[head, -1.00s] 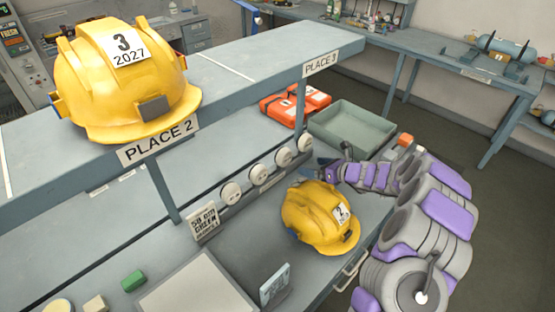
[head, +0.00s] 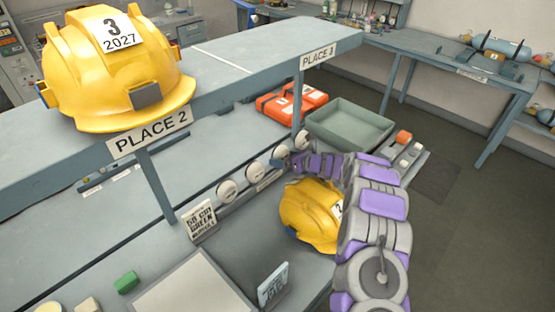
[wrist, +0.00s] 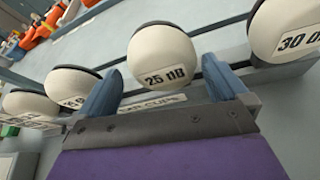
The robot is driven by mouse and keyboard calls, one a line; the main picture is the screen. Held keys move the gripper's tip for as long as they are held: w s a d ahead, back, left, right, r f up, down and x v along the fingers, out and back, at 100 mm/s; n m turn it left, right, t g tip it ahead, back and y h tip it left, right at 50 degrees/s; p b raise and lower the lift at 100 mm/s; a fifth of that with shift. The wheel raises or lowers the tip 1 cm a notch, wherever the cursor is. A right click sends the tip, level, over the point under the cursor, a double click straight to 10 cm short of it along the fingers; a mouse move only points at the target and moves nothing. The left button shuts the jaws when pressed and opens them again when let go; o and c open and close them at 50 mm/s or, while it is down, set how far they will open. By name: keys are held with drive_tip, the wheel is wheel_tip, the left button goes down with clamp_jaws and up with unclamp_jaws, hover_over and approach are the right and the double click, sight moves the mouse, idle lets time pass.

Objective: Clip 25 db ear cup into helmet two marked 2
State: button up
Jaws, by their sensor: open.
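The 25 dB ear cup (wrist: 163,55) is a cream round cup in a row of cups, seen in the wrist view. My gripper (wrist: 160,82) is open, with one blue finger on each side of the cup's lower part. I cannot tell whether the fingers touch it. In the head view my gripper (head: 284,164) is at the cup row under the shelf, where the cup labels are too small to read. Helmet two (head: 308,212), yellow with a "2" label, sits on the lower bench. My arm partly covers its right side and label.
The 30 dB cup (wrist: 287,28) is to the right and other cups (wrist: 68,87) to the left. Helmet 3 (head: 110,75) stands on the upper shelf. A sign (head: 199,218), a small card stand (head: 273,284) and a green tray (head: 350,128) are near.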

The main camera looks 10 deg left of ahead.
sight(284, 158)
drive_tip(key=shift+w+a+f, duration=0.15)
drive_tip(key=shift+w+f, duration=0.25)
drive_tip(key=shift+w, duration=0.35)
drive_tip(key=shift+w+a, duration=0.15)
drive_tip(key=shift+a, duration=0.05)
drive_tip(key=shift+a+f, duration=0.1)
drive_tip(key=shift+a, duration=0.75)
drive_tip(key=shift+c, duration=0.6)
drive_tip(key=shift+a+f, duration=0.1)
drive_tip(key=shift+a, duration=0.05)
drive_tip(key=shift+c, duration=0.6)
drive_tip(key=shift+d, duration=0.7)
drive_tip(key=c, duration=0.6)
drive_tip(key=shift+c, duration=0.9)
drive_tip(key=shift+a, duration=0.2)
